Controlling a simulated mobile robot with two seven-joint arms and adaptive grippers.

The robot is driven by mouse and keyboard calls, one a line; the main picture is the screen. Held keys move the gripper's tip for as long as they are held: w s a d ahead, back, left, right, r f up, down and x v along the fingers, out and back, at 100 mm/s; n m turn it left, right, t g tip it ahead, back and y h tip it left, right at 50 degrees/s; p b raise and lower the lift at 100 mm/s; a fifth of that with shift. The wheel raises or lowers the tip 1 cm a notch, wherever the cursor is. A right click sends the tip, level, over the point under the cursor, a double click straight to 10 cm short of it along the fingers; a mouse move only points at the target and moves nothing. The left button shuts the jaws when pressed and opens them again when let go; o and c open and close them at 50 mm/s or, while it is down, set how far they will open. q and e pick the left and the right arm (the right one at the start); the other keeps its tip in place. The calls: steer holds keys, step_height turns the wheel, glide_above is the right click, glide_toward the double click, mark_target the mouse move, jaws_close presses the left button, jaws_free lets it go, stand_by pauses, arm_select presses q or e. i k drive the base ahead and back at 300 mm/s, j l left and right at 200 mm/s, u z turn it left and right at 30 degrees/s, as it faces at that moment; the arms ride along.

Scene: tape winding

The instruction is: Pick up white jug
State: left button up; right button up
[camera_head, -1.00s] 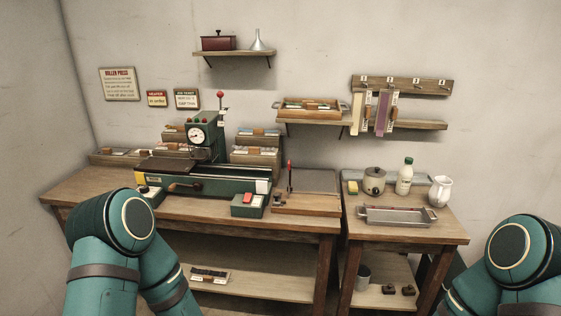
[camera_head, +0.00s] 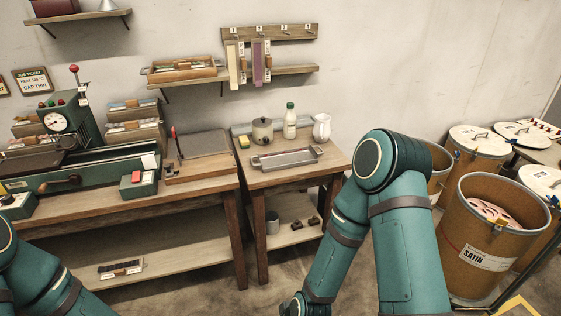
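The white jug (camera_head: 321,127) stands upright at the back right corner of the small wooden side table (camera_head: 262,178). It is just right of a white bottle with a green cap (camera_head: 290,121). Nothing holds it. My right arm shows in teal at the centre right, in front of and to the right of the table, with its lower end at the bottom edge. My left arm shows only partly at the lower left corner. Neither gripper's fingers can be seen.
A metal tray (camera_head: 286,158) lies in front of the jug, with a lidded pot (camera_head: 263,131) and a yellow sponge (camera_head: 244,142) to its left. Large drums, one marked SATIN (camera_head: 481,245), stand on the right. The roller press (camera_head: 85,165) occupies the left bench.

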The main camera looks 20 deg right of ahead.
mark_target(321, 131)
steer(key=i+l+u, duration=0.15)
steer(key=l, duration=0.15)
steer(key=i+l+u, duration=0.15)
steer(key=l, duration=0.2)
steer(key=i+l+u, duration=0.15)
steer(key=l, duration=0.2)
steer(key=i+l+u, duration=0.1)
steer(key=l, duration=0.25)
